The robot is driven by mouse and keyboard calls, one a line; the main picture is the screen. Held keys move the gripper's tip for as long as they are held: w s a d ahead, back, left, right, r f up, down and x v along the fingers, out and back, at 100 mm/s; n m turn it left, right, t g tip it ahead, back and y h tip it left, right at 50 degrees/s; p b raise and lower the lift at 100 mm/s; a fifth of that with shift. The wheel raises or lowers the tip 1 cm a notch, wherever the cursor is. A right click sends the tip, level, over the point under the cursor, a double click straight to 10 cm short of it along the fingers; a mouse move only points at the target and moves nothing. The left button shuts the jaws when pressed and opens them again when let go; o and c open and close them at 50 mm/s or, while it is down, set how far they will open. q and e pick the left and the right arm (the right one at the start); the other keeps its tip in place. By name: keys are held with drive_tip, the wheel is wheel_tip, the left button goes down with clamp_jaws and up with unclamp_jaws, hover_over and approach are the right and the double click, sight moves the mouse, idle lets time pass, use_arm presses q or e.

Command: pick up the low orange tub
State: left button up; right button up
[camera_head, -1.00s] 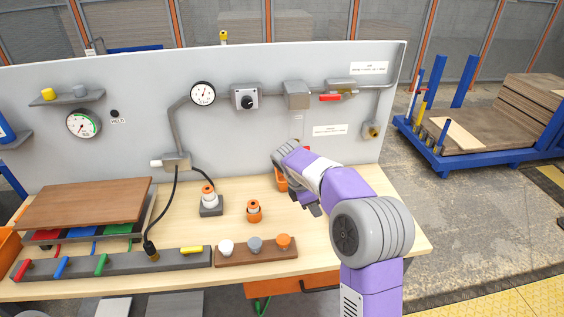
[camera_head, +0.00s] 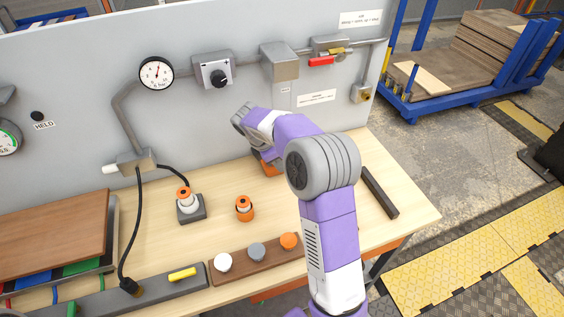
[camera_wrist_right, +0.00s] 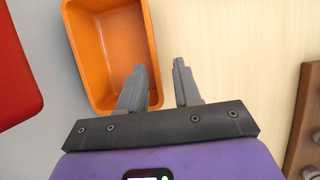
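The low orange tub (camera_head: 268,167) stands on the table at the foot of the grey panel, mostly hidden behind my right arm in the head view. The right wrist view shows the tub (camera_wrist_right: 112,45) open and empty where visible. My right gripper (camera_wrist_right: 160,68) is open with nothing between its pads that I can see held. In that view one finger overlaps the tub's inside near its right wall, and the other is over bare table outside it. Whether the fingers are down at rim height I cannot tell. My left gripper is out of view.
A red object (camera_wrist_right: 14,75) lies left of the tub in the wrist view. A wooden strip with white, grey and orange knobs (camera_head: 255,259), an orange-capped part (camera_head: 244,208) and a dark bar (camera_head: 380,192) are on the table. The grey panel (camera_head: 210,125) rises behind.

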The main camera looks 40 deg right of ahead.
drive_tip(key=x, duration=0.1)
drive_tip(key=b+x, duration=0.1)
drive_tip(key=x, duration=0.1)
drive_tip(key=b+x, duration=0.1)
drive_tip(key=x, duration=0.1)
drive_tip(key=shift+w+d+f, duration=0.1)
drive_tip(key=shift+w+d, duration=0.15)
drive_tip(key=shift+d, duration=0.1)
clamp_jaws()
